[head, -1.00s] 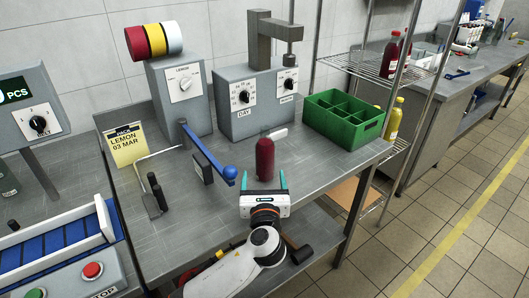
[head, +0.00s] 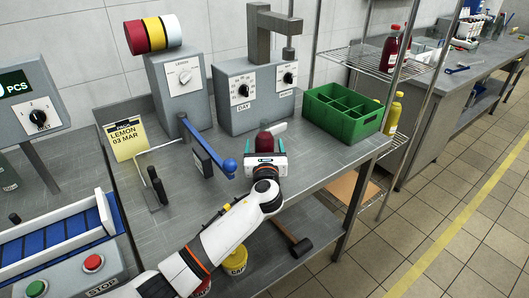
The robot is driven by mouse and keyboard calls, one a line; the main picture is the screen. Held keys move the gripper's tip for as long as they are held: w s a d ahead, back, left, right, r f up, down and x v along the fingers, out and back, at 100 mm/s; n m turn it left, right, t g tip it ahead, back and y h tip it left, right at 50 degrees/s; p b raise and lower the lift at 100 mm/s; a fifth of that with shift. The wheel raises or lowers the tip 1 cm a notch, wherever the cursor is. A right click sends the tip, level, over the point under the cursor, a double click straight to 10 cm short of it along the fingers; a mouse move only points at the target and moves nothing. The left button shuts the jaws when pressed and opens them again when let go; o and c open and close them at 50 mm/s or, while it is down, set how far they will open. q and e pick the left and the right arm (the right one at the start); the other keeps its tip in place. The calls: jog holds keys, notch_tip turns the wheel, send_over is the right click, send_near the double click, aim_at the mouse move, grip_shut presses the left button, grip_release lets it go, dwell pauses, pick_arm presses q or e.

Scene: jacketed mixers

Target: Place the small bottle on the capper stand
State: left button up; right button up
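A dark red bottle (head: 265,142) stands upright on the grey metal table in the head view. My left gripper (head: 266,162) is open in front of it, with its teal fingers on either side of the bottle's lower part. The gripper hides the bottle's base, and I cannot tell whether the fingers touch it. No part is labelled as the capper stand; a device with a blue ball-ended lever (head: 207,147) stands left of the bottle, and a grey post with an overhanging arm (head: 270,32) rises behind. My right gripper is not in view.
A dial box marked DAY (head: 244,95) and a LEMON box (head: 181,85) stand behind. A green divided crate (head: 343,114) is at the right. A yellow LEMON card (head: 126,142) and a dark-handled tool (head: 155,186) are at the left. The table's front right is clear.

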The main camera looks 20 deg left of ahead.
pick_arm(q)
jog(key=c, duration=1.4)
jog(key=shift+r, duration=0.2)
jog(key=shift+c, duration=0.7)
